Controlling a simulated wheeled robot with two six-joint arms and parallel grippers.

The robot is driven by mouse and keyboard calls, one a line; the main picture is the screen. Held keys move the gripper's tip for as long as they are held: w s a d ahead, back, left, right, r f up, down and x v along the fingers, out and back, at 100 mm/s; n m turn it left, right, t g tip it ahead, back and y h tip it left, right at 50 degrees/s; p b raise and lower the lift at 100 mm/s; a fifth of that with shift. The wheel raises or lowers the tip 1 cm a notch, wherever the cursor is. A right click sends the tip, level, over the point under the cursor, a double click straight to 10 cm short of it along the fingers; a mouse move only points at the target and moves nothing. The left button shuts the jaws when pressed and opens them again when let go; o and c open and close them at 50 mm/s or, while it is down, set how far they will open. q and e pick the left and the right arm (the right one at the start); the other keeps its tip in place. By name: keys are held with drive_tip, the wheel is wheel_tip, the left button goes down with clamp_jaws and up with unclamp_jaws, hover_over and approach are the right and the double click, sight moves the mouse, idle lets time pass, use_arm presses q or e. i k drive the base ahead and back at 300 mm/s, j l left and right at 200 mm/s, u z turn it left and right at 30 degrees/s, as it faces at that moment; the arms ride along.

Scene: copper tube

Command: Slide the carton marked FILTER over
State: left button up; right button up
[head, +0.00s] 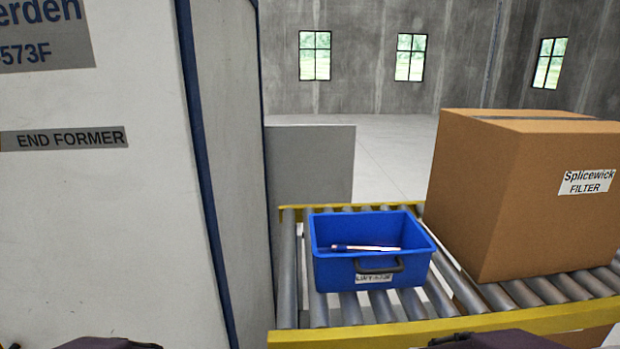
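The brown carton (500,200) carries a white label reading "Splicewick FILTER" and a dark tape strip along its top. It sits upright on the roller conveyor (345,310) at the right of the head view. The picture's right edge cuts it off. Neither of my grippers shows. Only dark parts of my arms appear along the bottom edge, apart from the carton.
Yellow rails (430,330) edge the conveyor. A white END FORMER cabinet (90,220) fills the left. Bare rollers lie between bin and carton.

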sight(512, 194)
drive_tip(key=z, duration=1.4)
